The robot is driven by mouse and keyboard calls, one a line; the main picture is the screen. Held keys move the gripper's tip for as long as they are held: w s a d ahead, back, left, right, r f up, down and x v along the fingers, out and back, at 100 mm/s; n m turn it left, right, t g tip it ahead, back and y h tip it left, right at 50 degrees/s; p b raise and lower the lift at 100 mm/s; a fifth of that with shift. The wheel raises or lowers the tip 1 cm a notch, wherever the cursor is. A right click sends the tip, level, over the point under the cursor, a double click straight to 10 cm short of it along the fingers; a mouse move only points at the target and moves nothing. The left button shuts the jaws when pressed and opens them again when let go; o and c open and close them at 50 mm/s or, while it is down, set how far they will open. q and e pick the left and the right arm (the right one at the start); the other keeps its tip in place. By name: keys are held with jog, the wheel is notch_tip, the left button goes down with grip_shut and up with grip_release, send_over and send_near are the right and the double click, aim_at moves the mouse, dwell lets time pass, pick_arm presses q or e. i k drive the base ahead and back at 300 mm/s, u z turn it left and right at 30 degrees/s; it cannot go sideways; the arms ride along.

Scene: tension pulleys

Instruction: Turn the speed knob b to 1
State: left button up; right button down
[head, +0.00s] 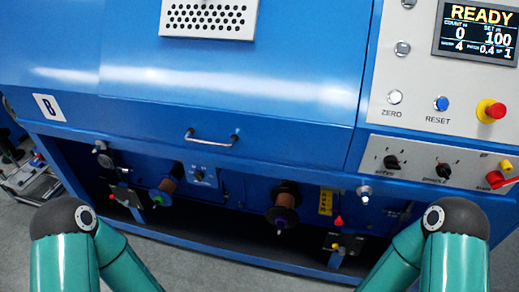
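Two black rotary knobs sit side by side on the grey lower strip at the right of the blue machine: a left knob (392,162) and a right knob (443,171). Each has small marks around it, too small to read. A smaller dark knob (199,175) sits on a plate in the recess under the machine. I cannot tell which is speed knob b or what setting each points to.
A display (477,29) reads READY, with 0 and 100 below. Under it are a ZERO button (395,97), a blue RESET button (441,103) and a red emergency button (491,111). A metal handle (212,138) juts from the cover. Spools (284,201) sit in the recess.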

aim_at(391, 161)
jog(key=u, duration=1.9)
jog(key=i, duration=0.1)
jog(key=z, duration=3.2)
